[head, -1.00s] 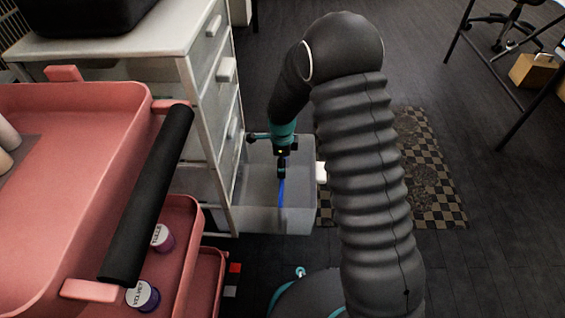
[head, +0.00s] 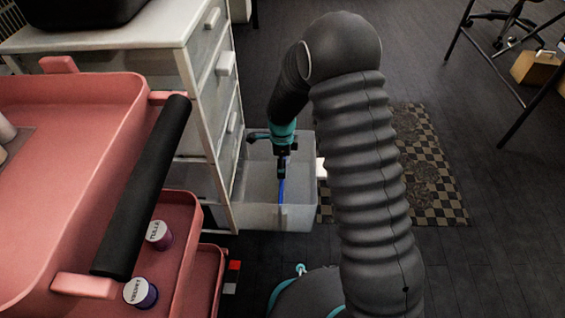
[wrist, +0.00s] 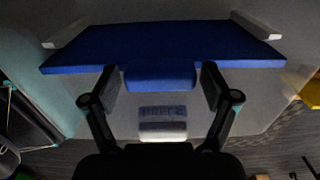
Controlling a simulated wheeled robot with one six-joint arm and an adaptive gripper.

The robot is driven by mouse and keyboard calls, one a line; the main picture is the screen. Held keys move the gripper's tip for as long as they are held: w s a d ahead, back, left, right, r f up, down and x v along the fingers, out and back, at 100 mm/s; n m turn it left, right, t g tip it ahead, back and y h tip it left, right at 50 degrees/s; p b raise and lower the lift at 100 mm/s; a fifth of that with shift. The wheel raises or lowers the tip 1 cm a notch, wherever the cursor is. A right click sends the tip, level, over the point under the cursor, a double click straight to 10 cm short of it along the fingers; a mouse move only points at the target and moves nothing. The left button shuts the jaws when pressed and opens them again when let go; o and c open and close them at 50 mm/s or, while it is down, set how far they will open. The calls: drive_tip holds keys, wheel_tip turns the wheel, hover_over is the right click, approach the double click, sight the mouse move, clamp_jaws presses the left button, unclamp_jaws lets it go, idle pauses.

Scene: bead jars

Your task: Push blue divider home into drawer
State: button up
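The blue divider (wrist: 185,42) spans the clear drawer (wrist: 240,110) in the wrist view, its two ends at pale guides on the drawer walls. A blue grip block (wrist: 160,75) stands out from its middle. My gripper (wrist: 160,72) has one finger on each side of this block and appears closed on it. In the head view my gripper (head: 281,170) points down into the pulled-out drawer (head: 298,217), with the blue divider (head: 281,190) seen edge-on below it. How deep the divider sits in the guides is hidden.
The drawer extends from a white drawer unit (head: 203,90). A pink cart (head: 75,130) with a black handle (head: 145,190) and lidded jars stands at the left. A patterned mat (head: 425,165) lies behind my arm. Open floor is at the right.

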idle(0.3)
wheel_tip(320, 180, up, 12)
idle(0.6)
idle(0.4)
